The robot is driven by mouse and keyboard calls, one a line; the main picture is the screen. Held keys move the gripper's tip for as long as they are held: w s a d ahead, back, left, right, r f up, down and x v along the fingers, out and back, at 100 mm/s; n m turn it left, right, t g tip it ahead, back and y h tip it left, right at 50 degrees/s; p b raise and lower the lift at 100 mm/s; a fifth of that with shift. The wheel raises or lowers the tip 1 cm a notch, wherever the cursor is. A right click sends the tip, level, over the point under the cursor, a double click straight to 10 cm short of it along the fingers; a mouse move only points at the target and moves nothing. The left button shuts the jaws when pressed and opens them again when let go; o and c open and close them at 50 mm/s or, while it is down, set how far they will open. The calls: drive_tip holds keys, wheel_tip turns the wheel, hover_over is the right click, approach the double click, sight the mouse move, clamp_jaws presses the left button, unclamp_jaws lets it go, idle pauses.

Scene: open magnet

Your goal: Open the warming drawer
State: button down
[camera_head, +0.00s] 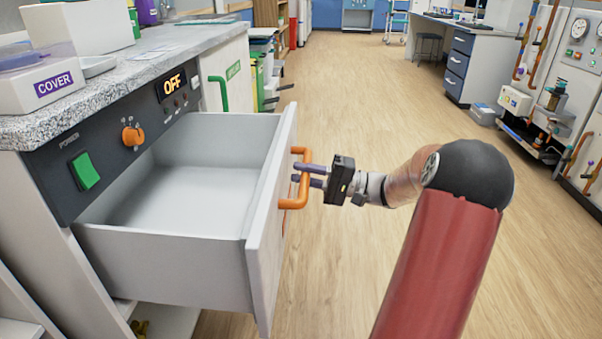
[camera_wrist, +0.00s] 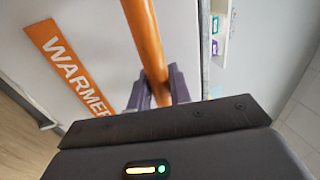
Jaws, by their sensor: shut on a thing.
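The warming drawer (camera_head: 165,262) is pulled well out of the counter in the head view, and its inside is empty. Its light front panel (camera_head: 262,245) carries an orange bar handle (camera_head: 296,203). My gripper (camera_head: 302,176) is at the handle from the right, with its purple fingers on the bar. In the wrist view the handle (camera_wrist: 144,40) runs between the two fingers (camera_wrist: 158,90), which are shut on it. An orange label reading "WARMER" (camera_wrist: 72,68) is on the panel beside the handle.
Above the drawer, a dark control panel has a green switch (camera_head: 84,171), an orange knob (camera_head: 133,136) and an "OFF" display (camera_head: 171,86). The granite counter (camera_head: 110,90) holds a bin labelled "COVER" (camera_head: 45,90).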

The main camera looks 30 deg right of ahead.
drive_tip(key=c, duration=1.3)
unclamp_jaws()
drive_tip(key=v, duration=0.7)
drive_tip(key=shift+s+d+f, duration=0.15)
drive_tip(key=shift+s+d, duration=0.05)
drive_tip(key=shift+d, duration=0.15)
